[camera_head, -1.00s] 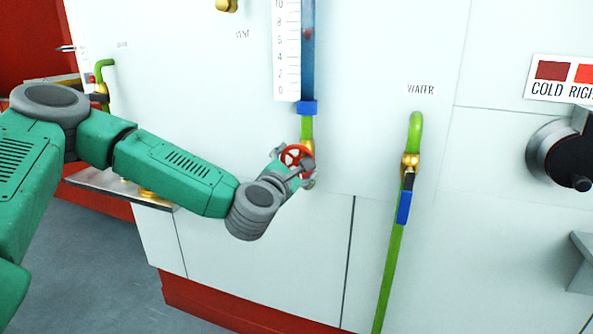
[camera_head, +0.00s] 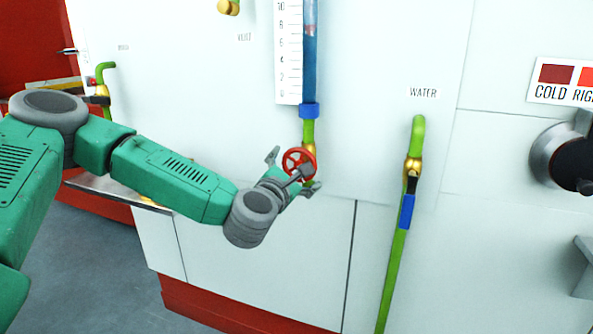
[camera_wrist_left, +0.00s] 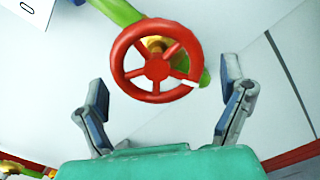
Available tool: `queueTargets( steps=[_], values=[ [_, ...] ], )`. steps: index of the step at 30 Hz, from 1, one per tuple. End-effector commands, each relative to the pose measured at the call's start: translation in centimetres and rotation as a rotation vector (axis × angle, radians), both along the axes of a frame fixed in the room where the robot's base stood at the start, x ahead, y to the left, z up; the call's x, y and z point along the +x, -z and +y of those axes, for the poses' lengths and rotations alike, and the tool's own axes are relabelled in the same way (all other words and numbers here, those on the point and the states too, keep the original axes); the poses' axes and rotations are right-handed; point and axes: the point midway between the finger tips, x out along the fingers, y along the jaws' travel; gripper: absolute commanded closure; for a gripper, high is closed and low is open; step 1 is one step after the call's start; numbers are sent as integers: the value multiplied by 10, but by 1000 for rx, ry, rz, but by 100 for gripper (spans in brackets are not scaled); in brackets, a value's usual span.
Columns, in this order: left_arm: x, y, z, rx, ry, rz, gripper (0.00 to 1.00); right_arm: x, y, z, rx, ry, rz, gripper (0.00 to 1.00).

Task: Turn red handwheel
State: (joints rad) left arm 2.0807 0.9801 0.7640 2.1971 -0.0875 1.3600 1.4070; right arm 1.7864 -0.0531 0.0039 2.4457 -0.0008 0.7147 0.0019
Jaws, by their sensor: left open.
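The red handwheel (camera_head: 298,162) is mounted on a brass fitting below the green pipe under the gauge tube. In the left wrist view the handwheel (camera_wrist_left: 157,60) faces me, with several spokes and a white mark on its lower right rim. My left gripper (camera_head: 294,172) is open at the wheel. In the wrist view its fingers (camera_wrist_left: 163,98) stand apart, one to each side and below the rim, with visible gaps and no grip on it. My right gripper is not in view.
The white panel (camera_head: 260,250) stands behind the wheel. A gauge scale (camera_head: 288,60) is above it. To the right, a green WATER pipe (camera_head: 418,130) has a blue-handled valve (camera_head: 407,211). A black knob (camera_head: 575,160) is at far right.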

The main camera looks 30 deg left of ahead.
Motion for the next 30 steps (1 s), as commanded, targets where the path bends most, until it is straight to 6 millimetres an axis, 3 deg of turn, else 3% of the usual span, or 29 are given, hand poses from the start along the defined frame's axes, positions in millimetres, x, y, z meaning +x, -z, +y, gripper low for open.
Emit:
queueTargets(
  steps=[12,30],
  values=[
    [-60,4,-12,-3,0,7,10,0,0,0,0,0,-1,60],
    [-65,4,-13,-2,-1,5,10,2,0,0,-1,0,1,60]
  ],
)
